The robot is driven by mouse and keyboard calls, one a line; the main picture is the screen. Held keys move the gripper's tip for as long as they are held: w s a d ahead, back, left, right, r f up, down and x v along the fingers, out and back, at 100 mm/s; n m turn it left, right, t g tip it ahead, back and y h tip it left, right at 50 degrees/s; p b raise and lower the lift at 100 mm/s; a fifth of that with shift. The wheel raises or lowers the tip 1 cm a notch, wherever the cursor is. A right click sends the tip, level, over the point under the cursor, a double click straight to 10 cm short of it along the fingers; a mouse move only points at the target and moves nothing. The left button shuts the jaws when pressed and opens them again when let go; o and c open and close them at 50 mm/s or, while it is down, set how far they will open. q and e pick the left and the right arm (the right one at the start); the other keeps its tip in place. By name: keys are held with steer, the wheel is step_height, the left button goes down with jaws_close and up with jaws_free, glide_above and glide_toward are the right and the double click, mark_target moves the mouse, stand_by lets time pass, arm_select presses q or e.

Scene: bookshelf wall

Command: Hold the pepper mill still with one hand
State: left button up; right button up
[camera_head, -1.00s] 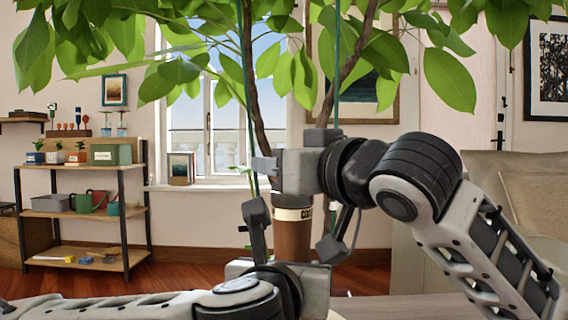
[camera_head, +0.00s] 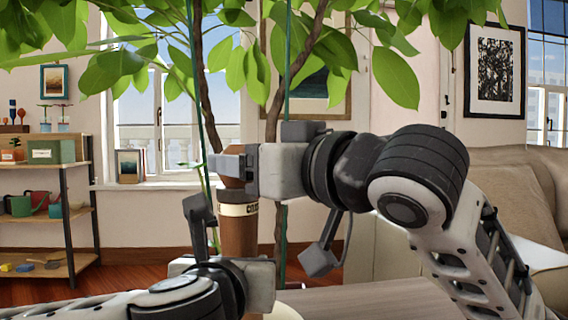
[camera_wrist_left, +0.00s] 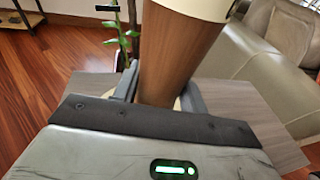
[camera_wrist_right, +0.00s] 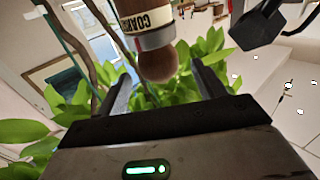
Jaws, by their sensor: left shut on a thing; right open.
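The pepper mill (camera_head: 238,238) is brown with a cream band lettered in dark print. It stands upright at the middle of the head view. My left gripper (camera_wrist_left: 161,90) is shut around its lower body; in the left wrist view the mill (camera_wrist_left: 177,50) rises between the fingers. My right gripper (camera_wrist_right: 162,88) is open at the mill's top. In the right wrist view the rounded brown top (camera_wrist_right: 158,66) shows between its spread fingers, with a gap on each side. In the head view the right gripper partly hides the mill's top.
A grey-brown table (camera_head: 375,300) lies in front, with bare room on the right. A leafy plant (camera_head: 395,70) hangs across the upper view, its stems behind the mill. A shelf (camera_head: 62,200) stands at far left and a beige sofa (camera_head: 500,180) at right.

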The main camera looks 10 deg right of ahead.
steer(key=v, duration=0.6)
steer(key=shift+s, duration=0.15)
steer(key=shift+d, duration=0.1)
steer(key=w+a+r+y, duration=0.1)
steer(key=w+r+y, duration=0.2)
steer(key=w+a+r+n+y, duration=0.1)
steer(key=w+r+y, duration=0.2)
steer(key=r, duration=0.1)
steer(key=w+a+r+n+g+y, duration=0.1)
steer(key=w+a+r+y, duration=0.1)
steer(key=w+r+y, duration=0.1)
steer(key=shift+w+r+y, duration=0.25)
steer(key=shift+r+y, duration=0.05)
steer(key=shift+r, duration=0.15)
steer(key=n+g+y, duration=0.2)
steer(key=n, duration=0.1)
steer(key=n+g+h, duration=0.5)
steer(key=n+g, duration=0.3)
steer(key=g, duration=0.8)
glide_toward(224, 186)
step_height(224, 186, up, 2)
steer(key=d, duration=0.2)
steer(key=shift+n, duration=0.3)
steer(key=x, duration=1.2)
steer(key=shift+r, duration=0.25)
